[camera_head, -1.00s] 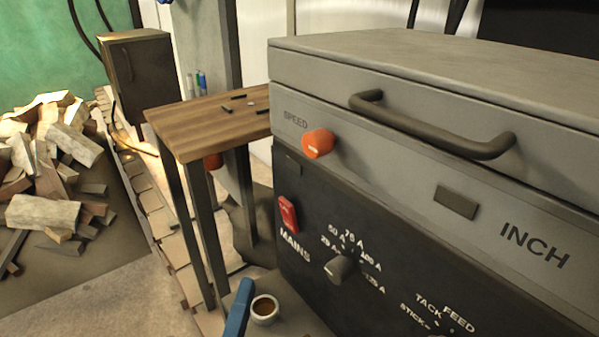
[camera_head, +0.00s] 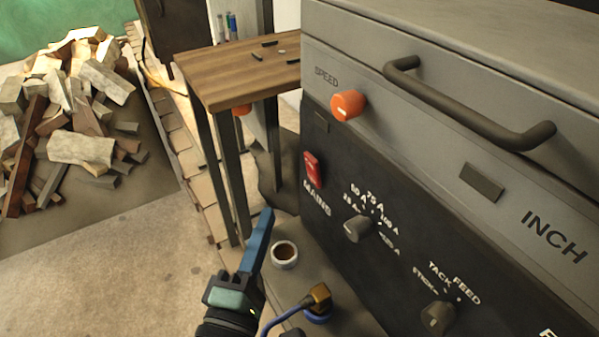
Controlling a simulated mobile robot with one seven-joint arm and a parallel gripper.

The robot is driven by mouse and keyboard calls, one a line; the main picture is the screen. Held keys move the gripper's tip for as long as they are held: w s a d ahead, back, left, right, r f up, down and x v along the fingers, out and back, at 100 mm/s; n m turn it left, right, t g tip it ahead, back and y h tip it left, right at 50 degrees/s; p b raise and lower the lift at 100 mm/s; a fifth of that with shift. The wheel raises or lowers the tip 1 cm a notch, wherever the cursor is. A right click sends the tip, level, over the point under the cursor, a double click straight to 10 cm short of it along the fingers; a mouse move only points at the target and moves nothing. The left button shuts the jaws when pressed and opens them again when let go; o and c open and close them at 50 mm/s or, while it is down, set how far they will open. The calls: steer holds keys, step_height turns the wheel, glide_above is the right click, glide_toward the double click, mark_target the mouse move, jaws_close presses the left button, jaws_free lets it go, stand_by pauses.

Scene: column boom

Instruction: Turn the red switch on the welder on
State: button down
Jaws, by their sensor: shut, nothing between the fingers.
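The welder (camera_head: 400,160) fills the right side, with a grey upper part and a dark front panel. Its red switch (camera_head: 312,169) is a rocker above the word MAINS, near the panel's left edge. I cannot tell its setting from here. My gripper (camera_head: 265,214) is at the lower middle, with blue fingers pointing up toward the panel. Its fingers are together and empty. The fingertips are below and left of the red switch, apart from it.
An orange SPEED knob (camera_head: 347,105) and a bar handle (camera_head: 465,105) are above the switch. A grey current knob (camera_head: 358,229) is to its right. A cup (camera_head: 284,254) and a blue-based plug (camera_head: 318,303) are beside my gripper. A wooden table (camera_head: 235,75) stands behind; firewood (camera_head: 75,110) lies left.

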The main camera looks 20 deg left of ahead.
glide_toward(308, 160)
steer(key=w+a, duration=0.4)
steer(key=shift+w+d+r+p, duration=0.1)
steer(key=shift+w+d+p, duration=0.65)
steer(key=shift+w+d, duration=0.5)
steer(key=shift+s+d, duration=0.1)
steer(key=p, duration=0.1)
steer(key=r+p, duration=0.1)
steer(key=p, duration=0.1)
steer(key=shift+w+d+m+g, duration=0.1)
steer(key=shift+w+m+g, duration=0.1)
steer(key=shift+m+g, duration=0.15)
steer(key=shift+w+d+p, duration=0.1)
steer(key=shift+p, duration=0.55)
steer(key=shift+f+b, duration=0.3)
steer(key=shift+b, duration=0.05)
